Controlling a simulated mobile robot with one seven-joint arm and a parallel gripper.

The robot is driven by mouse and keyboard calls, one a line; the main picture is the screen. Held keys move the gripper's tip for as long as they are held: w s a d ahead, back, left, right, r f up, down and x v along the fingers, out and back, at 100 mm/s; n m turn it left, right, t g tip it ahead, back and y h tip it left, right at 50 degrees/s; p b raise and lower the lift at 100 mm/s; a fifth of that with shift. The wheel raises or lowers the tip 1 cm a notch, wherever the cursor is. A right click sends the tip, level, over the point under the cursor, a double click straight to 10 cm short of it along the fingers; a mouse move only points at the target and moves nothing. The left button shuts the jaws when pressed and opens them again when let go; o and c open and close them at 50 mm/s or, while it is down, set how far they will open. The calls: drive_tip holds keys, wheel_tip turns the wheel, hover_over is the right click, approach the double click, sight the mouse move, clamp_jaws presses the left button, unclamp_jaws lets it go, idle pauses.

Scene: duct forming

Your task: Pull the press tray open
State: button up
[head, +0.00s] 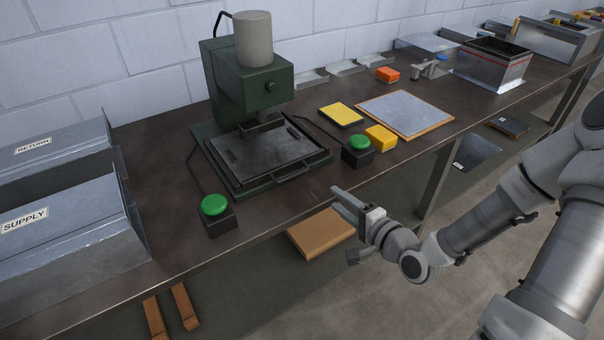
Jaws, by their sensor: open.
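The press (242,75) is dark green with a grey cylinder on top and stands at the back of the workbench against the wall. Its press tray (255,162) is a dark, shallow, flat tray on the green base under the press head. A bar handle (293,174) runs along the tray's front edge, facing the bench's front. My gripper (341,203) is open and empty, in front of and to the right of the handle, near the bench's front edge. It is apart from the handle. Part of its far finger is hard to make out.
Green buttons on black boxes stand left (214,206) and right (358,150) of the tray. A yellow block (380,138), a yellow pad (341,115) and a grey sheet on a board (405,113) lie to the right. SUPPLY (70,240) and RETURN (50,148) bins stand left.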

sight(301, 173)
drive_tip(key=b+x, duration=0.1)
drive_tip(key=x, duration=1.6)
drive_tip(key=shift+f+b, duration=0.1)
drive_tip(key=shift+b, duration=0.25)
drive_tip(key=shift+c, duration=0.3)
clamp_jaws()
